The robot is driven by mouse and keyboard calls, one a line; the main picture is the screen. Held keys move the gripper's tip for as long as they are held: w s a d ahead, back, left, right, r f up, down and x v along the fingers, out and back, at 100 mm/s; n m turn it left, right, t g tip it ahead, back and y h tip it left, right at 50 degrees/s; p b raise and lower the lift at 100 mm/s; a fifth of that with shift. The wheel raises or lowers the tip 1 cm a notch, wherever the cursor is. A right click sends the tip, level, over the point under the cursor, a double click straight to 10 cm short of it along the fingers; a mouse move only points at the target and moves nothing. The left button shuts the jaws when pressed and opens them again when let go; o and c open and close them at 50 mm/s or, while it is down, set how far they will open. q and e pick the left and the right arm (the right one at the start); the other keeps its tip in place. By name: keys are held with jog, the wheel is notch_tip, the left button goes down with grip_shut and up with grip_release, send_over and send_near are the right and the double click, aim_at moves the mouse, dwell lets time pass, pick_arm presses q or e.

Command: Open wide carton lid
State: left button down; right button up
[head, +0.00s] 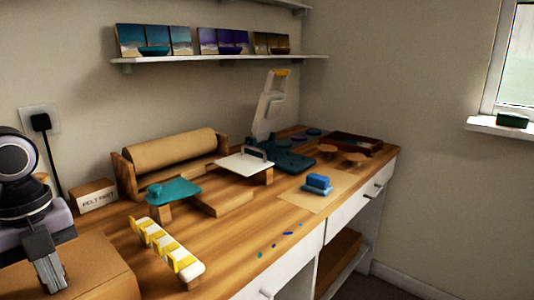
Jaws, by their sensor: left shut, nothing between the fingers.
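A wide brown carton (95,262) stands on the bench at the bottom left, cut off by the picture's edges. Its flat brown top shows and looks closed, though my arm covers part of it. My left gripper (52,284) points down over the carton top, shut and empty. I cannot tell whether its fingertips touch the carton. My right gripper is out of view.
A small lettered box (95,196), a paper roll (170,150) and a teal board (174,190) stand behind. A yellow-and-white striped rack (165,245) lies right of the carton. A blue block (318,183) sits on brown paper (312,200). Bare wood lies between.

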pick_arm(q)
jog(key=shift+w+a+r+p, duration=0.2)
jog(key=shift+r+p, duration=0.15)
jog(key=shift+r, duration=0.3)
jog(key=shift+w+a+r+p, duration=0.15)
jog(key=shift+r+p, duration=0.25)
jog(key=shift+r, duration=0.25)
jog(key=shift+w+a+r+p, duration=0.1)
jog(key=shift+a+r+p, duration=0.2)
jog(key=shift+r, duration=0.35)
jog(key=w+a+r+p, duration=0.4)
jog(key=w+a+p, duration=0.3)
jog(key=w+a, duration=0.2)
jog(key=shift+a+r+p, duration=0.4)
jog(key=shift+a, duration=0.85)
dwell(0.5)
notch_tip(320, 180, up, 9)
jog(key=p, duration=0.6)
jog(key=shift+r, duration=0.15)
